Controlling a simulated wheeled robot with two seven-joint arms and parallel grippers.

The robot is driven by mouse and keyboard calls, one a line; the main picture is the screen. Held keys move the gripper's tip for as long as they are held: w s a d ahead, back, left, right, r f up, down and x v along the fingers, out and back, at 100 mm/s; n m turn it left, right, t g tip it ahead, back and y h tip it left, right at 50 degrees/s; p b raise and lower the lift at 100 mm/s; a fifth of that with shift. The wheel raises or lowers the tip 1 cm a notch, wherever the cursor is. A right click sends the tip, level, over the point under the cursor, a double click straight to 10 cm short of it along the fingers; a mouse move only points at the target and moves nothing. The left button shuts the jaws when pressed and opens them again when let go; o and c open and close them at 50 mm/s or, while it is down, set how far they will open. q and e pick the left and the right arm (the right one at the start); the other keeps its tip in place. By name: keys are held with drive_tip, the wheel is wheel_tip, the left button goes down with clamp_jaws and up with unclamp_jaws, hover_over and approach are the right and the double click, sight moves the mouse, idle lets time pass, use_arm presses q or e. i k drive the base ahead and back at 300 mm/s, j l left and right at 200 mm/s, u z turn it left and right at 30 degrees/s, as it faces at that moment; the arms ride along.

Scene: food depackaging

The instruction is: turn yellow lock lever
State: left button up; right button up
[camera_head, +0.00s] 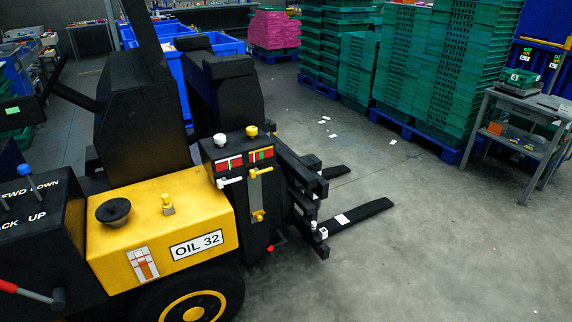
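A yellow lever (261,171) sticks out sideways on the front of a black control box (225,157), to the right of a white lever (230,181). A grey strip (255,193) runs down below the yellow lever to a small yellow piece (258,216). I cannot tell which yellow part is the lock lever. A white knob (220,139) and a yellow knob (251,131) stand on top of the box. Neither of my grippers is in view.
The box belongs to a black and yellow forklift (165,225) with forks (358,216) reaching right. Stacked green crates (450,70) stand behind on blue pallets. A grey cart (535,125) is at the right. Open floor (430,260) lies at the lower right.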

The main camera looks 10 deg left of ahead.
sight(255, 172)
drive_tip(key=i+l, duration=0.2)
drive_tip(key=l, duration=0.15)
drive_tip(key=i+l+u, duration=0.1)
drive_tip(key=l, duration=0.25)
drive_tip(key=i+l, duration=0.5)
drive_tip(key=l, duration=0.25)
drive_tip(key=i+l+u, duration=0.1)
drive_tip(key=l, duration=0.3)
drive_tip(key=i, duration=0.05)
